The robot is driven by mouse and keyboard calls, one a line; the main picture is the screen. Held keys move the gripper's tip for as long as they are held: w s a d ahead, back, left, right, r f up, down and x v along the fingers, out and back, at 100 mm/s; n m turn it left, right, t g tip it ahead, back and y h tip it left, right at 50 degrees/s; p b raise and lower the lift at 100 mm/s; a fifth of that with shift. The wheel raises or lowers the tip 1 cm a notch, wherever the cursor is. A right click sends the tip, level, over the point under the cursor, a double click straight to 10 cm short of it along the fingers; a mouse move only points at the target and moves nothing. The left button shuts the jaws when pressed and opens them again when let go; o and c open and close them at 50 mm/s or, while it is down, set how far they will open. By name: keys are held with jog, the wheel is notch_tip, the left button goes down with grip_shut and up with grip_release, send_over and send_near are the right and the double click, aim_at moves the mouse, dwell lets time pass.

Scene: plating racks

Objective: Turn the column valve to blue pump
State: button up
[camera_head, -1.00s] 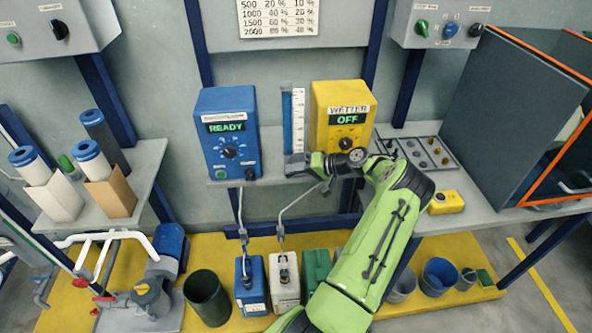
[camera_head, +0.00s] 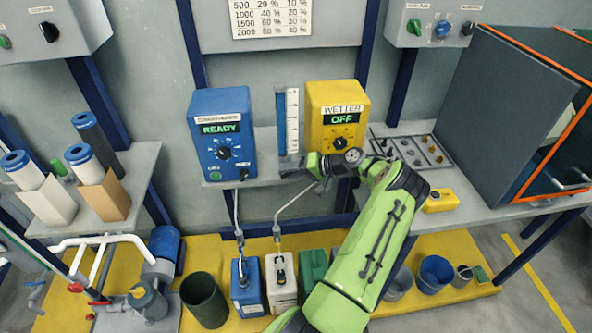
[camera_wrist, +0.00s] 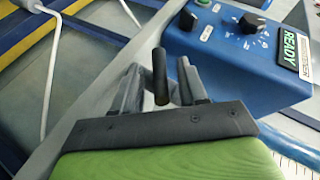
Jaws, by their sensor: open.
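The blue pump box (camera_head: 222,165) has a lit READY display and a black knob; it also shows in the wrist view (camera_wrist: 225,55). The measuring column (camera_head: 283,125), a blue tube beside a white scale, stands between it and the yellow WETTER box (camera_head: 323,98), whose display reads OFF. My gripper (camera_head: 292,168) is at the foot of the column. In the wrist view, its fingers (camera_wrist: 160,88) are open on either side of a black rod-like handle (camera_wrist: 160,70), apparently the column valve's lever. I cannot tell whether they touch it. My gripper hides the valve body.
The shelf (camera_head: 265,165) carries both boxes. Blue, white and green canisters (camera_head: 281,290) stand below on a yellow platform, with thin pipes (camera_head: 237,215) rising above. A yellow block (camera_head: 440,200) and a grey plate with fittings (camera_head: 412,150) lie right of my arm.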

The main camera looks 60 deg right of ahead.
jog(key=p+v, duration=0.2)
jog(key=v, duration=1.3)
jog(key=shift+s, duration=0.35)
jog(key=shift+w+r, duration=0.1)
jog(key=shift+r, duration=0.1)
